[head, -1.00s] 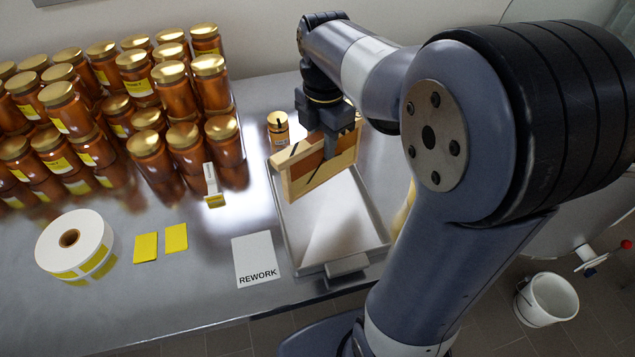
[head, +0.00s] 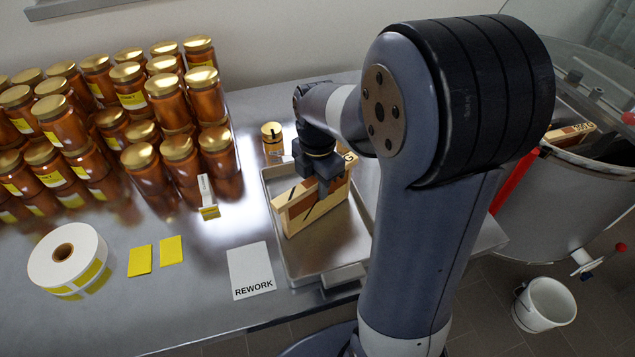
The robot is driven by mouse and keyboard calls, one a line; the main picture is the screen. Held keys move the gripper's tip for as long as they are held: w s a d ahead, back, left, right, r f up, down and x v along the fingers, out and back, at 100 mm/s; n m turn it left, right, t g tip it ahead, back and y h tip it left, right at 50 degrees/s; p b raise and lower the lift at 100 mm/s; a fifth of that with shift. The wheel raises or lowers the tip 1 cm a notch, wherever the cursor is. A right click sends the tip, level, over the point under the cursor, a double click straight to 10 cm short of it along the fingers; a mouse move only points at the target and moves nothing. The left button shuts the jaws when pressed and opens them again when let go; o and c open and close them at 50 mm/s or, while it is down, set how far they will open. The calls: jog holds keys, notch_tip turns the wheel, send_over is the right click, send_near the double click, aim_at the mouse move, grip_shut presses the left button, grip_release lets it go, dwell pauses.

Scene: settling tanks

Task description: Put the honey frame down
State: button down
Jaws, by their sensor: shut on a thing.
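The honey frame (head: 298,219), a wooden frame with a dark brown comb face, stands upright in the head view over the metal tray (head: 296,277). My gripper (head: 326,188) is shut on the honey frame from above, near its top bar. The frame's lower edge is inside the tray's outline, close to the tray floor. I cannot tell whether it touches the floor. My arm hides the tray's right side.
Many honey jars (head: 167,95) stand stacked at left. A single jar (head: 272,141) stands behind the tray. A REWORK card (head: 250,268), yellow labels (head: 140,260) and a label roll (head: 68,255) lie in front. A steel drum (head: 560,200) holding another wooden frame (head: 570,134) stands at right.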

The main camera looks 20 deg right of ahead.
jog(key=shift+f, duration=0.15)
jog(key=c, duration=1.2)
grip_release()
notch_tip(320, 180, up, 12)
jog(key=shift+r, duration=0.15)
